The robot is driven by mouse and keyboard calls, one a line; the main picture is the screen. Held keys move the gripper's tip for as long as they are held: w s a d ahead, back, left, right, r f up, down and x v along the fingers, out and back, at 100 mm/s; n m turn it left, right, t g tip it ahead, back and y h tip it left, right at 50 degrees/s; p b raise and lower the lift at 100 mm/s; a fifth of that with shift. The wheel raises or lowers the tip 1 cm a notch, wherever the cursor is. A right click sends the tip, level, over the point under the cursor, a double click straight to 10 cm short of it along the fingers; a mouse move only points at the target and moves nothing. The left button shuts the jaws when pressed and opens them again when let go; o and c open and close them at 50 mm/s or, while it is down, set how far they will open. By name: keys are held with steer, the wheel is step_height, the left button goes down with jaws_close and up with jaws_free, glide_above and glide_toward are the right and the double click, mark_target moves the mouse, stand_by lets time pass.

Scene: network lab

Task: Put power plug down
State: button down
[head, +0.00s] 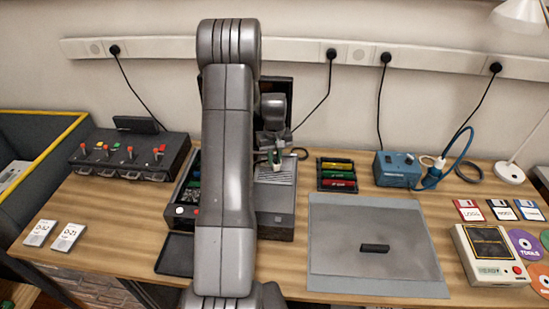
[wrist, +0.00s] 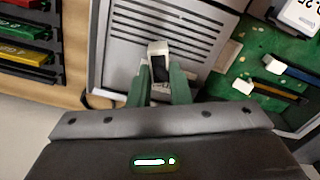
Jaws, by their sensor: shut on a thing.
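My gripper (wrist: 160,88) has green fingers and is shut on the power plug (wrist: 159,62), a small white piece with a dark face. In the wrist view the plug shows between the fingertips, over the grey slatted top of a device (wrist: 200,38). I cannot tell whether the plug touches that top. In the head view my gripper (head: 275,158) is low over the same device (head: 275,195), behind my arm. The plug is too small there to make out clearly.
A rack of coloured cartridges (head: 337,175) stands right of the device, then a blue box (head: 397,169) with a blue cable. A grey mat (head: 372,225) with a small black bar (head: 375,248) lies front right. A switch panel (head: 130,154) stands left. My arm hides part of the device.

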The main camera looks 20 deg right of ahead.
mark_target(275, 160)
steer(key=shift+f, duration=0.35)
steer(key=c, duration=1.3)
jaws_free()
steer(key=shift+c, duration=0.2)
steer(key=shift+r, duration=0.1)
step_height(275, 160, up, 13)
steer(key=p, duration=0.6)
